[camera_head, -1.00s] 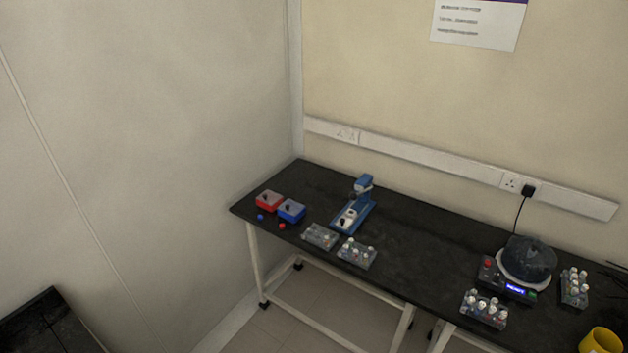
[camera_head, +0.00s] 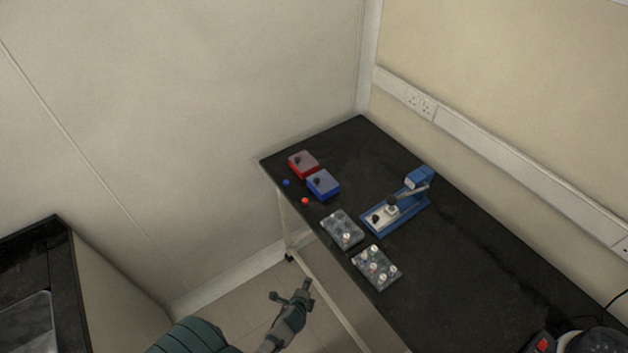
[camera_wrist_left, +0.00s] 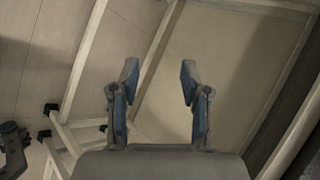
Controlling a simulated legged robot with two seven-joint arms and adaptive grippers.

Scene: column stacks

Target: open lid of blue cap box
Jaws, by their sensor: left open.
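The blue cap box (camera_head: 323,185) sits near the left end of the black table, with a grey lid and a dark knob on top. Its lid appears closed. My left gripper (camera_head: 305,290) is below and in front of the table edge, well apart from the box. In the left wrist view its two fingers (camera_wrist_left: 157,82) are spread with nothing between them. My right gripper does not show in either view.
A red box (camera_head: 303,163) stands right beside the blue one. A blue cap (camera_head: 286,182) and a red cap (camera_head: 305,200) lie near the front edge. A blue press (camera_head: 398,214) and two vial racks (camera_head: 342,230) (camera_head: 376,268) stand to the right. The black table (camera_head: 450,270) has bare room at right.

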